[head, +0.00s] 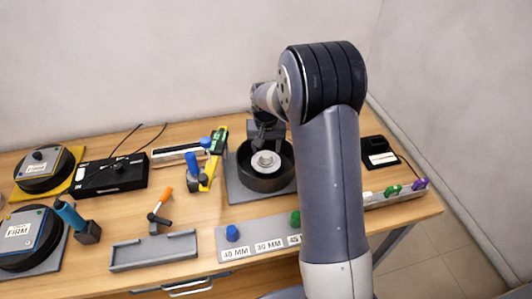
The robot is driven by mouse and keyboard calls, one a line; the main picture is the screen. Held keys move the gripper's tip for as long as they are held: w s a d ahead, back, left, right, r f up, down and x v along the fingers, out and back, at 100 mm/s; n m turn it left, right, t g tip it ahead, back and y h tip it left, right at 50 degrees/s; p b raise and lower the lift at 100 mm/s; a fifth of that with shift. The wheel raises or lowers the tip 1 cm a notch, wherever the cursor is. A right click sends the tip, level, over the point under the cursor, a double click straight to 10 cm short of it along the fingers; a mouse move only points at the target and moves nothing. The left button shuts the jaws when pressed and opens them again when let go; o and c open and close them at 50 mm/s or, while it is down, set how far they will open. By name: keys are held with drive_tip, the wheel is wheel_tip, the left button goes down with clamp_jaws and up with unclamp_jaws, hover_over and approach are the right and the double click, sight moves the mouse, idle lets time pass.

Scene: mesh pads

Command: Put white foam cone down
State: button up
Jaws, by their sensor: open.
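The white foam cone (265,159) appears as a small pale rounded piece inside a dark round bowl (266,184). The bowl stands on a grey pad (238,192) on the table. My gripper (264,146) is directly above the cone, pointing down into the bowl, and is open. The fingertips are small and dark here, so I cannot tell whether they touch the cone. My arm hides the right side of the bowl and pad.
Left of the bowl stand a yellow-green tool (215,158) and a blue-handled tool (194,172). An empty grey tray (153,251) and a labelled grey strip (250,240) with coloured knobs lie in front. A black box (110,176) and round devices (42,170) fill the left.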

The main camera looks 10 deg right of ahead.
sight(266, 155)
wheel_tip(266, 155, up, 8)
drive_tip(key=shift+s+a+r+b, duration=0.15)
drive_tip(key=shift+s+b, duration=0.3)
drive_tip(key=f, duration=0.3)
drive_tip(key=w+f+p, duration=0.1)
drive_tip(key=f, duration=0.7)
drive_tip(key=shift+w+d+f+p, duration=0.2)
drive_tip(key=shift+w+f+p, duration=0.05)
drive_tip(key=shift+w+p, duration=0.1)
drive_tip(key=shift+s+r, duration=0.15)
drive_tip(key=shift+r, duration=0.75)
drive_tip(key=shift+f, duration=0.15)
